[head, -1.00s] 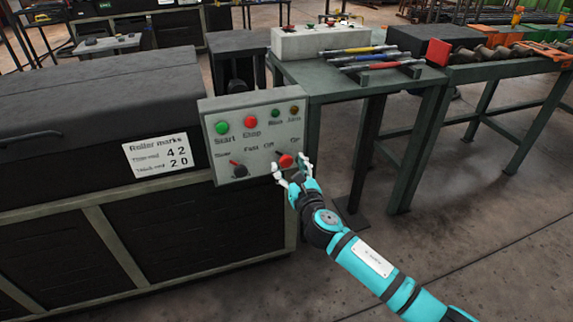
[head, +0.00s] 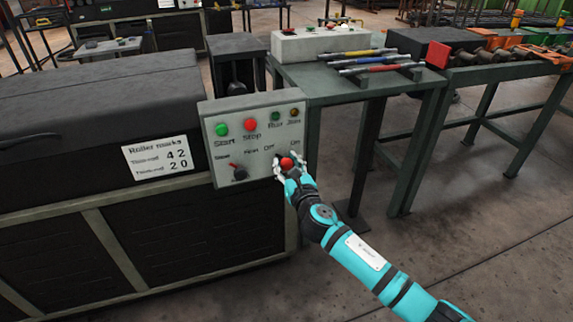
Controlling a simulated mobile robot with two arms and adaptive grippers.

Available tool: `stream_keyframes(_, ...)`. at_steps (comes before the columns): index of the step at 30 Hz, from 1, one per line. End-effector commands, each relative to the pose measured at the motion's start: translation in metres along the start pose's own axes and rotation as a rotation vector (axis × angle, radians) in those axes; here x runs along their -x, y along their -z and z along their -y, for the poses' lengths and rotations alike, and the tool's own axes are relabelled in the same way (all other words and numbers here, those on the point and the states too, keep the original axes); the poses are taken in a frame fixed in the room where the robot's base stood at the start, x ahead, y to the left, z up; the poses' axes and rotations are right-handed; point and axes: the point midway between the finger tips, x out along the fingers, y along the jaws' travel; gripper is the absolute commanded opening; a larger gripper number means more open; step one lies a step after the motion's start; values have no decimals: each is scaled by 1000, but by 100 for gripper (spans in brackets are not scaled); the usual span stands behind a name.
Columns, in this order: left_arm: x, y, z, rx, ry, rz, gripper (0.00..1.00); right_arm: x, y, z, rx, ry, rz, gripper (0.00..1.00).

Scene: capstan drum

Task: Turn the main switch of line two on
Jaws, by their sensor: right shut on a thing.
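A grey control panel (head: 240,140) is fixed to the front of the dark machine. The red rotary switch (head: 287,163) sits at its lower right, between the marks Off and On. My right gripper (head: 288,168) is at this switch, with its fingers on both sides of the red knob, shut on it. The gripper covers part of the switch, and I cannot tell which mark it points to. My left gripper is not in view.
A green table (head: 330,80) with coloured-handled tools stands to the right. Open floor lies at front right.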

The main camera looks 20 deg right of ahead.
Motion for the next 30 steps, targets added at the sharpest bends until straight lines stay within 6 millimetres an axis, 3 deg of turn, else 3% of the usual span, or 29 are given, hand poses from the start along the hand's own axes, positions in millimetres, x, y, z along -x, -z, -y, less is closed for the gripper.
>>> stream_keyframes(14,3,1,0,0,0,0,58,0,0,0,-133,0,-1,0)
stream_keyframes(30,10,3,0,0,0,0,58,0,1,0,-624,1,-2,0)
